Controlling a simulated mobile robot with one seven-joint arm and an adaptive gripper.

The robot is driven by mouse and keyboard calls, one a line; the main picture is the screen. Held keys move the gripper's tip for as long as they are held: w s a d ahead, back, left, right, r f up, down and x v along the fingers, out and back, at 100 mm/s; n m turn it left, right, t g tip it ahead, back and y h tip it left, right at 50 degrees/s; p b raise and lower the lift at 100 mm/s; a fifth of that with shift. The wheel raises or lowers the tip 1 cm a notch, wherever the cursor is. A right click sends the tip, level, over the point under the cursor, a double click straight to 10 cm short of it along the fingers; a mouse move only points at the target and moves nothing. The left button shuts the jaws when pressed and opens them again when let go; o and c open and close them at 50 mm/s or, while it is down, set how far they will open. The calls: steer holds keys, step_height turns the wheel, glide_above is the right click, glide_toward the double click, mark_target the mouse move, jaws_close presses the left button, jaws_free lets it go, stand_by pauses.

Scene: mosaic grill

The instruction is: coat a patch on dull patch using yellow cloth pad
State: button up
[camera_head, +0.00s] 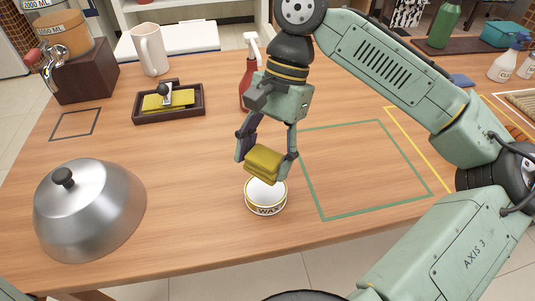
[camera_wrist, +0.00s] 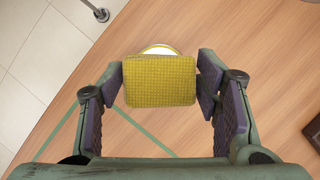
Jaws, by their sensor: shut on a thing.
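My gripper (camera_head: 266,168) is shut on the yellow cloth pad (camera_head: 264,160), one finger on each side of it. In the wrist view the pad (camera_wrist: 160,82) shows its textured yellow face between the purple finger pads. A round white wax tin (camera_head: 266,196) with a yellow band stands on the table just under the pad. Only a sliver of its rim (camera_wrist: 160,49) shows past the pad in the wrist view. I cannot tell whether pad and tin touch. A silver dome lid (camera_head: 90,207) with a black knob stands at the left; I cannot make out a dull patch.
A dark tray (camera_head: 141,115) holds a yellow cloth and a small tool. A red spray bottle (camera_head: 247,82) stands behind my gripper. A white mug (camera_head: 150,50) stands at the back. The green outlined square (camera_head: 365,168) right of the tin is bare.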

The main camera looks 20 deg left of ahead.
mark_target(265, 189)
steer(key=shift+f+b, duration=2.5)
steer(key=shift+b, duration=0.45)
steer(key=shift+f, duration=0.45)
steer(key=shift+f+p, duration=0.1)
steer(key=shift+p, duration=0.35)
stand_by(0.8)
step_height(265, 189, up, 7)
steer(key=p, duration=0.9)
steer(key=shift+s, duration=0.1)
stand_by(0.9)
